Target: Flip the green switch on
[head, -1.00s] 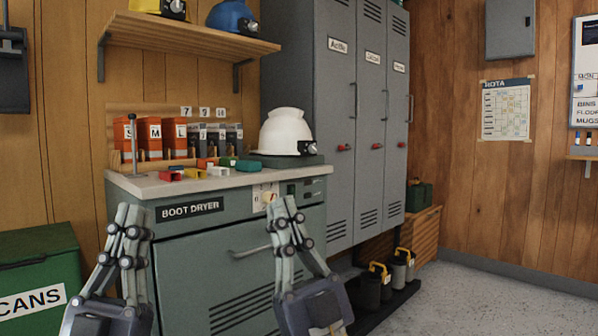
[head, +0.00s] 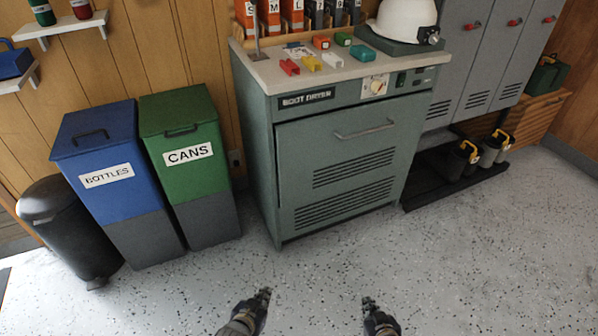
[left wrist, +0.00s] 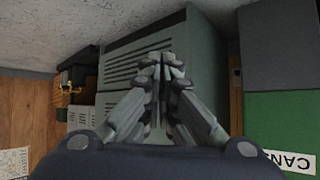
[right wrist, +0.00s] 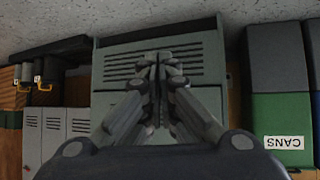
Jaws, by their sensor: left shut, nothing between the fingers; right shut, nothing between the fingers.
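The boot dryer (head: 283,160) stands against the wall, with a control strip along the top of its front. On that strip a small dark green switch (head: 401,79) sits right of a cream dial plate (head: 375,87); its position is too small to tell. My left gripper (head: 265,293) and my right gripper (head: 368,302) are low in the head view, over the floor in front of the dryer and apart from it. Both are shut and empty. The left wrist view shows the left gripper's closed fingers (left wrist: 163,62), and the right wrist view the right gripper's (right wrist: 158,62). The switch is not distinguishable there.
Small coloured blocks and a white helmet (head: 405,20) are on the dryer's top. A green cans bin (head: 192,185), a blue bottles bin (head: 105,150) and a black bin (head: 65,225) stand left. Grey lockers (head: 490,60) stand right. Floor before the dryer is clear.

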